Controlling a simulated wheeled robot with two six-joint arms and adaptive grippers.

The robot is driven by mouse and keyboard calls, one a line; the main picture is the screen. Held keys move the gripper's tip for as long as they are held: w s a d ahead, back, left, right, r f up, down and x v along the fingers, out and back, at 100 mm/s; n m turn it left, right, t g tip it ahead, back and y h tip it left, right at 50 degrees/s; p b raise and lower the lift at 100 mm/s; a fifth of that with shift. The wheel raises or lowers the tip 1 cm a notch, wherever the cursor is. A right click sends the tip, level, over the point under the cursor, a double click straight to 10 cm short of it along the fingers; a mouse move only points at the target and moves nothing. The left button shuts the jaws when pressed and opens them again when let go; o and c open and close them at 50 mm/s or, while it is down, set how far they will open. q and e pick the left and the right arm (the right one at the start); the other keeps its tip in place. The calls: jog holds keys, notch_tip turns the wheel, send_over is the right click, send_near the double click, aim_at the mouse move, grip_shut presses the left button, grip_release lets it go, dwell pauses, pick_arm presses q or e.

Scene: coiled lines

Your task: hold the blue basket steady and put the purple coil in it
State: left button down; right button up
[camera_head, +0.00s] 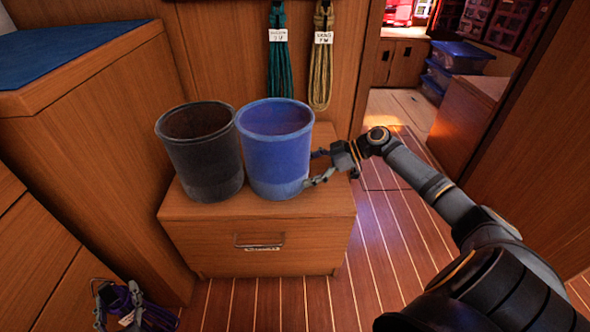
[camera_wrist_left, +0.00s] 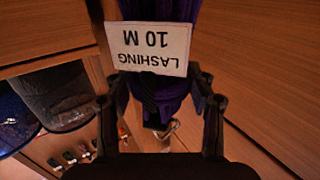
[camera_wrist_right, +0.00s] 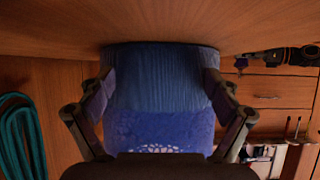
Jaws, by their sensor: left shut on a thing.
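The blue basket (camera_head: 275,155) stands upright on a low wooden cabinet. My right gripper (camera_head: 319,167) is open at the basket's right side. In the right wrist view its fingers (camera_wrist_right: 158,92) appear on either side of the blue wall (camera_wrist_right: 160,80); whether they touch it I cannot tell. My left gripper (camera_head: 118,303) is low at the lower left, well apart from the basket, and shut on the purple coil (camera_head: 150,316). In the left wrist view the coil (camera_wrist_left: 178,100) sits between the fingers, with a white tag reading "LASHING 10 M" (camera_wrist_left: 148,48).
A dark basket (camera_head: 203,160) stands close beside the blue one on the cabinet (camera_head: 260,235). Teal (camera_head: 280,70) and olive (camera_head: 321,75) coils hang on the wall behind. A tall wooden unit (camera_head: 90,130) is at the left. Striped floor lies open at the right.

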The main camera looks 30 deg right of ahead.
grip_shut()
jog(key=c, duration=1.5)
grip_release()
jog(key=o, duration=1.6)
jog(key=shift+c, duration=0.2)
